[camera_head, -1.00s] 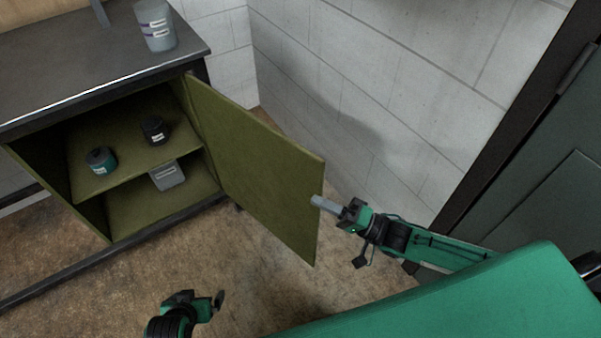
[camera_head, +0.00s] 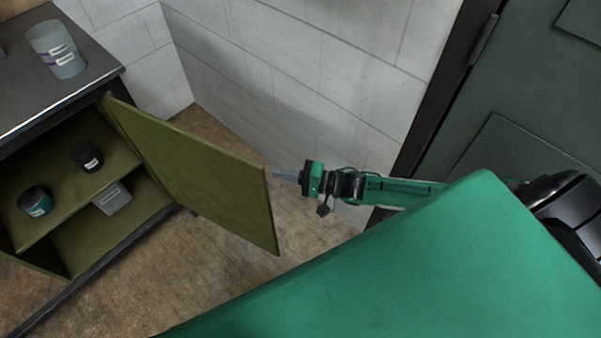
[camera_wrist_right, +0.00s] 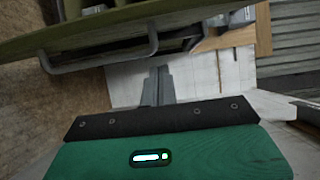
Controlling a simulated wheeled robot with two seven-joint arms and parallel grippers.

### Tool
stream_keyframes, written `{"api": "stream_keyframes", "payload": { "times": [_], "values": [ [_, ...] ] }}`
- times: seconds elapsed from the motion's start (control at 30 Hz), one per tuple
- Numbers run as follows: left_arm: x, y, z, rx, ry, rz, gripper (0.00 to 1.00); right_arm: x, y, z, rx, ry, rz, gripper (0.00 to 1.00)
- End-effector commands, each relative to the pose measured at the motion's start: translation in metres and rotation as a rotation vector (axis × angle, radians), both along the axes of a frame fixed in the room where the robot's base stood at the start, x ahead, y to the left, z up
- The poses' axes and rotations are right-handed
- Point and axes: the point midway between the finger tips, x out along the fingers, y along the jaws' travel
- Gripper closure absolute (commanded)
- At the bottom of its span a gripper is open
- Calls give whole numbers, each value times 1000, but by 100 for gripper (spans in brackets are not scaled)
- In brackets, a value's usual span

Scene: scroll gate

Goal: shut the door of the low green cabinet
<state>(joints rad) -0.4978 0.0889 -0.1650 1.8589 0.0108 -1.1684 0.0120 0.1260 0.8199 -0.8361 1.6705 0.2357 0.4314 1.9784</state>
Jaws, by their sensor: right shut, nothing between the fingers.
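The low green cabinet (camera_head: 64,262) stands at the left in the head view. Its olive door (camera_head: 195,178) hangs wide open, swung out toward the right. My right gripper (camera_head: 281,173) is shut and empty, with its fingertips at the door's free edge. I cannot tell whether they touch it. In the right wrist view, the shut fingers (camera_wrist_right: 160,84) point toward an olive panel, likely the door (camera_wrist_right: 150,22), with a bent grey handle (camera_wrist_right: 100,58) on it. My left gripper is out of view.
Inside the cabinet are a teal-labelled jar (camera_head: 35,201), a black jar (camera_head: 86,157) and a grey container (camera_head: 112,198). A grey cup (camera_head: 57,50) stands on the dark top. A white block wall (camera_head: 290,75) runs behind the door, and a dark green room door (camera_head: 540,90) is at the right.

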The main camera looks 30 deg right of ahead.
Motion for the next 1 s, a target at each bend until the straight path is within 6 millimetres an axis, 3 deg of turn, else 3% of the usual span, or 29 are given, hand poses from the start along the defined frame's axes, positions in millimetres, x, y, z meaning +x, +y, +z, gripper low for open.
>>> {"api": "stream_keyframes", "payload": {
  "times": [0.1, 0.33, 1.0],
  "values": [
    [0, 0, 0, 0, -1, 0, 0, 13, 19, 1, 2, -1, 1, 100],
    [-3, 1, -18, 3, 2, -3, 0, -7, 42, 1, 1, 0, 1, 100],
    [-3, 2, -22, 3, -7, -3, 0, -15, 54, 1, 4, -1, -10, 100]
  ]
}}
